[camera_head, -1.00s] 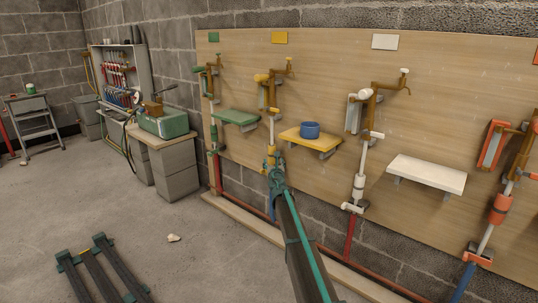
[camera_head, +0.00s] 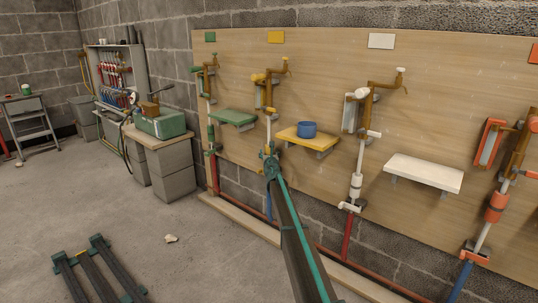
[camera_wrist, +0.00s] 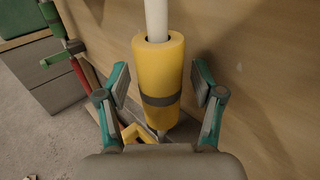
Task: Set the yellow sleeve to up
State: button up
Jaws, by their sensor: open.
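The yellow sleeve (camera_wrist: 160,78) is a thick cylinder with a dark band on a white pipe (camera_wrist: 156,20), seen in the wrist view. My gripper (camera_wrist: 160,84) is open, with one finger on the left and one on the right of the sleeve. Gaps show between the fingers and the sleeve. A yellow bracket (camera_wrist: 138,133) shows below it, partly hidden by my gripper. In the head view, my gripper (camera_head: 270,160) is at the yellow station, below its crank (camera_head: 268,80), and hides the sleeve.
A yellow shelf (camera_head: 308,140) with a blue cup (camera_head: 307,129) juts out right of my gripper. A green shelf (camera_head: 233,116) is to the left, a white shelf (camera_head: 424,172) to the right. The wooden board (camera_head: 340,85) stands close behind.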

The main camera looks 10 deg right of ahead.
aim_at(269, 133)
grip_shut()
jog(key=shift+r, duration=0.1)
notch_tip(269, 133, up, 10)
jog(key=p, duration=1)
jog(key=shift+r, duration=0.1)
grip_release()
jog(key=shift+s, duration=0.1)
